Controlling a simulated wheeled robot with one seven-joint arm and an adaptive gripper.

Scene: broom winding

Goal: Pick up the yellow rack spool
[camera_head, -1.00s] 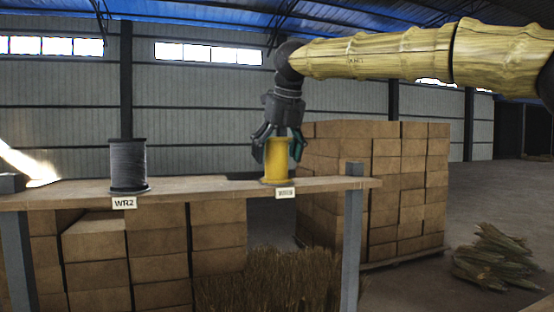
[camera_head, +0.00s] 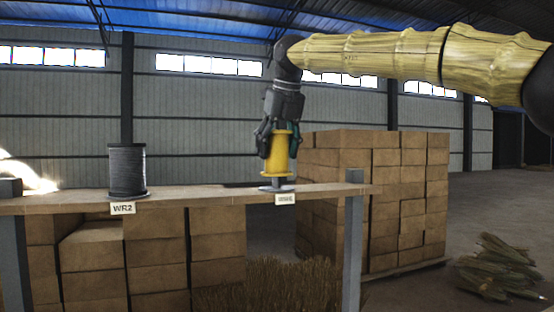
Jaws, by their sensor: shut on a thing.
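The yellow spool (camera_head: 277,160) is in my gripper (camera_head: 279,143) at the right part of the shelf. My gripper points down and its fingers are closed around the spool's upper part. The spool is upright and raised, with its lower end a little above a grey round base (camera_head: 277,188) on the shelf. A thin part shows between the spool and that base. The dark grey spool (camera_head: 127,171) stands upright on the shelf to the left, behind the label "WR2" (camera_head: 123,208).
The wooden shelf (camera_head: 205,196) is bare between the two spools. A small white label (camera_head: 285,199) is on its front edge, too small to read. Stacked brown boxes (camera_head: 405,200) stand behind at right. Several corn husks (camera_head: 497,268) lie on the floor at right.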

